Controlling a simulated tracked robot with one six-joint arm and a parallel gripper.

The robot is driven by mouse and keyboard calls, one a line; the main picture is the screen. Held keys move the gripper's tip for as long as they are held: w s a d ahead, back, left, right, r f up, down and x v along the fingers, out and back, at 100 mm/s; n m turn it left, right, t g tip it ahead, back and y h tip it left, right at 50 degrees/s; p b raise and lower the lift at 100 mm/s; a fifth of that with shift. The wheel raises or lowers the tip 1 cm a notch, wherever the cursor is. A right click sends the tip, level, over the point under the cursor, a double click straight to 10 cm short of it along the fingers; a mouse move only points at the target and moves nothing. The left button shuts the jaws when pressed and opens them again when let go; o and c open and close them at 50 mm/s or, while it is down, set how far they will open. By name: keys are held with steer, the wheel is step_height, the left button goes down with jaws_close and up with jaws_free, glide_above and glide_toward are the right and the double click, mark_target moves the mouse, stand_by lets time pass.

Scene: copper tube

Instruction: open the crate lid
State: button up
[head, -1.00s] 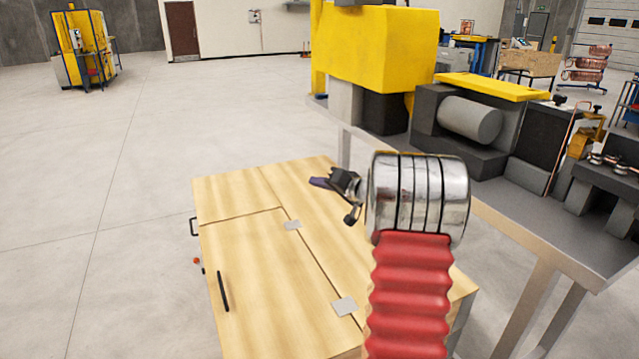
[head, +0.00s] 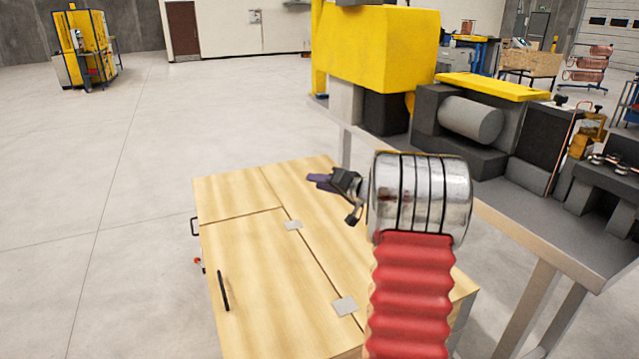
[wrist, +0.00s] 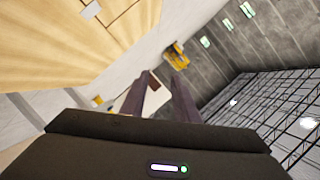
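The wooden crate (head: 228,192) stands on the floor in front of me in the head view. Its lid (head: 262,275) lies flat and closed, with a black bar handle (head: 223,290) near its left edge and two grey hinges (head: 344,306) along its right edge. My gripper (head: 318,181) is over the far right part of the crate top, apart from the handle. In the wrist view its two dark fingers (wrist: 163,95) stand apart with nothing between them. The crate top (wrist: 70,45) shows at upper left there. The handle is not in the wrist view.
A metal-framed bench (head: 520,222) with a yellow and dark machine (head: 470,120) stands close on the right. The floor (head: 120,190) left of the crate is clear. A yellow cabinet (head: 85,45) is far off at upper left.

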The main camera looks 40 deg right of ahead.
steer(key=v, duration=1.3)
steer(key=shift+s, duration=0.25)
steer(key=shift+w+a, duration=0.15)
steer(key=shift+a, duration=0.25)
steer(key=shift+c, duration=1.4)
steer(key=a+n+y, duration=0.1)
steer(key=a, duration=0.3)
steer(key=w+a+g+y, duration=0.1)
steer(key=a, duration=0.4)
steer(key=a+n+g+y, duration=0.1)
steer(key=a, duration=0.3)
steer(key=shift+w+a+r+n, duration=0.3)
steer(key=shift+w+r, duration=0.05)
steer(key=shift+w, duration=0.05)
jaws_close()
steer(key=s+a+f+n+g, duration=0.15)
steer(key=s+a+g, duration=0.3)
steer(key=a, duration=0.85)
steer(key=s+a+f+n+g, duration=0.1)
steer(key=s+a+n+g, duration=0.35)
steer(key=a, duration=0.75)
steer(key=s+a+h, duration=0.1)
steer(key=s+a, duration=0.1)
steer(key=s, duration=0.4)
steer(key=s+a+f+n+t+h, duration=0.1)
steer(key=s+a+h, duration=0.1)
steer(key=s, duration=0.5)
steer(key=shift+s+a+f+t, duration=0.2)
steer(key=shift+s+f+t, duration=0.05)
steer(key=shift+f+t, duration=0.05)
